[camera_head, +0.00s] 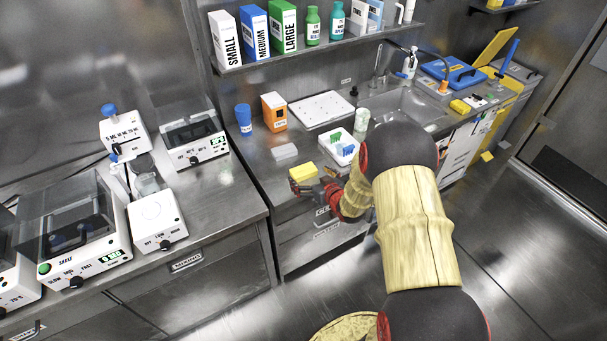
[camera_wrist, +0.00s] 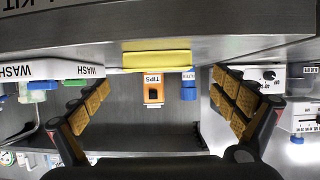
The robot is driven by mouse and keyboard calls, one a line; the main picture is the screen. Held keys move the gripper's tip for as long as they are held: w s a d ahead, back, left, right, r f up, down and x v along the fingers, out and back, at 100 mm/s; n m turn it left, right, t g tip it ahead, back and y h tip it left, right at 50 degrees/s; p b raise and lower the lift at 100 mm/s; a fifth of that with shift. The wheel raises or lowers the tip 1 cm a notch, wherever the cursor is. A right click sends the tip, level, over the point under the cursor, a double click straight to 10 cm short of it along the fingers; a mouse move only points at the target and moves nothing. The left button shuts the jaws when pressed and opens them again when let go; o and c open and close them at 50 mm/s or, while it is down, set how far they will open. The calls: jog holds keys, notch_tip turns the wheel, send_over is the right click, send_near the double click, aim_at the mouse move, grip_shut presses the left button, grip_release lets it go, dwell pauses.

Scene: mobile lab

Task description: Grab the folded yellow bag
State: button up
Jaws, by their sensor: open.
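The folded yellow bag (camera_head: 303,173) lies near the front edge of the steel counter, close to my gripper. In the wrist view, which is upside down, the bag (camera_wrist: 157,60) shows as a flat yellow block between and beyond my fingers. My gripper (camera_head: 318,187) is at the counter's front edge, beside the bag. The wrist view shows my gripper (camera_wrist: 160,84) open, with the two padded fingers wide apart and nothing between them. The fingers look apart from the bag. My arm covers part of the counter to the right.
A white tray (camera_head: 323,147) with green and blue items stands right of the bag. A clear small box (camera_head: 285,151), an orange tips box (camera_head: 274,111) and a blue-capped bottle (camera_head: 243,118) stand behind. A shelf (camera_head: 320,48) hangs above. A sink (camera_head: 400,106) is farther right.

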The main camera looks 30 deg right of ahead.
aim_at(304, 171)
jog(key=b+x, duration=0.1)
jog(key=x, duration=0.3)
jog(key=shift+d, duration=0.15)
jog(key=shift+c, duration=0.8)
jog(key=c, duration=1)
